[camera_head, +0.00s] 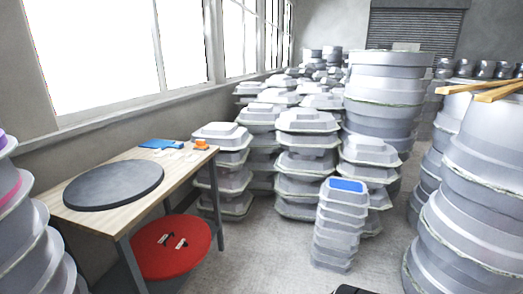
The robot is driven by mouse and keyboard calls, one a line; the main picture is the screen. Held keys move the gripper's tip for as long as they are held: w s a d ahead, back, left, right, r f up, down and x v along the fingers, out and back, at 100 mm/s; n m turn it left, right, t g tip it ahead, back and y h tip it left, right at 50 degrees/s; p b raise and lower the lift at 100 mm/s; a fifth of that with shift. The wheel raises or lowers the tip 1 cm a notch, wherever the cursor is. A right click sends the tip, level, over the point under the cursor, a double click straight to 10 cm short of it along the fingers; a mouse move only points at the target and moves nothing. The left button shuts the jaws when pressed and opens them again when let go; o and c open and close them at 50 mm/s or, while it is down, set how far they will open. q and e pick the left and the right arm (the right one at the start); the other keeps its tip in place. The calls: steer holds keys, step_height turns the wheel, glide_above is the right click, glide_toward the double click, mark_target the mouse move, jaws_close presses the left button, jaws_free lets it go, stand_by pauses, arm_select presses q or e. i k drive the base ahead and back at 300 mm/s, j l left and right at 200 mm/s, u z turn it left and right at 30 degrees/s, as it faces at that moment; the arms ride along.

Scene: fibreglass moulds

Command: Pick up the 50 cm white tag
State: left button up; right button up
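Several small white pieces, which look like tags (192,156), lie flat on the far end of the wooden table (110,207). They are too small for me to read any size or tell which is 50 cm. A blue flat item (158,144) and a small orange item (201,145) lie close to them. Neither gripper can be made out. Dark shapes at the bottom edge, right of centre, may be parts of me, but I cannot tell.
A dark round disc (113,185) covers the table's near part. A red round disc (165,250) with small tools sits low beneath. Stacked grey moulds (306,150) stand behind, a blue-topped stack (341,220) right of centre, more (484,170) at right. Floor (262,255) is free beside the table.

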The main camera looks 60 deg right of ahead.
mark_target(173, 155)
steer(key=z, duration=1.05)
steer(key=u, duration=0.45)
steer(key=i+l+u, duration=0.2)
steer(key=u, duration=0.2)
steer(key=i+l+u, duration=0.1)
steer(key=l+u, duration=0.35)
steer(key=i+l+u, duration=0.1)
steer(key=l+u, duration=0.3)
steer(key=i+l+u, duration=0.2)
steer(key=l, duration=1.1)
steer(key=k+l+u, duration=0.2)
steer(key=l, duration=1.1)
steer(key=l+u, duration=0.2)
steer(key=l, duration=1.1)
